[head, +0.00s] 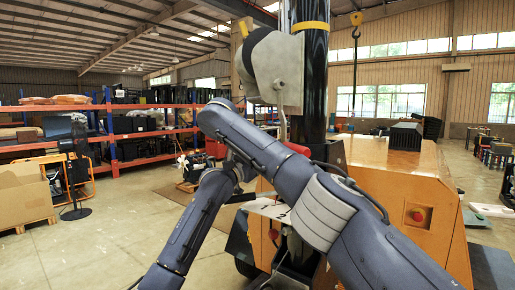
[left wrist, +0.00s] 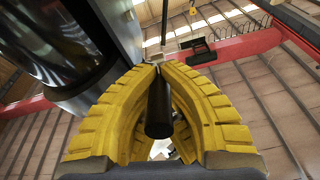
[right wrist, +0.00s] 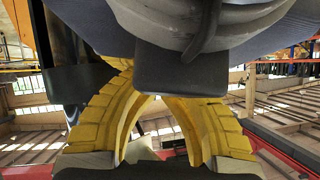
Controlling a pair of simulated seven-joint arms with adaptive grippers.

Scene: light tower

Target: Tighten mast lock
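The black mast (head: 315,85) stands upright on the orange light tower body (head: 385,165). In the left wrist view the yellow fingers of my left gripper (left wrist: 157,68) close in on both sides of a black cylindrical handle (left wrist: 159,108), close beside a dark column (left wrist: 70,75). I take the handle to be the mast lock's. In the right wrist view the yellow fingers of my right gripper show, but a dark block (right wrist: 180,70) hides their tips.
A grey plate-like part (head: 291,72) with a black rounded piece sits beside the mast. A red button (head: 418,215) is on the body's near face. Shelving (head: 112,135), a fan (head: 76,170) and boxes (head: 22,195) stand at left.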

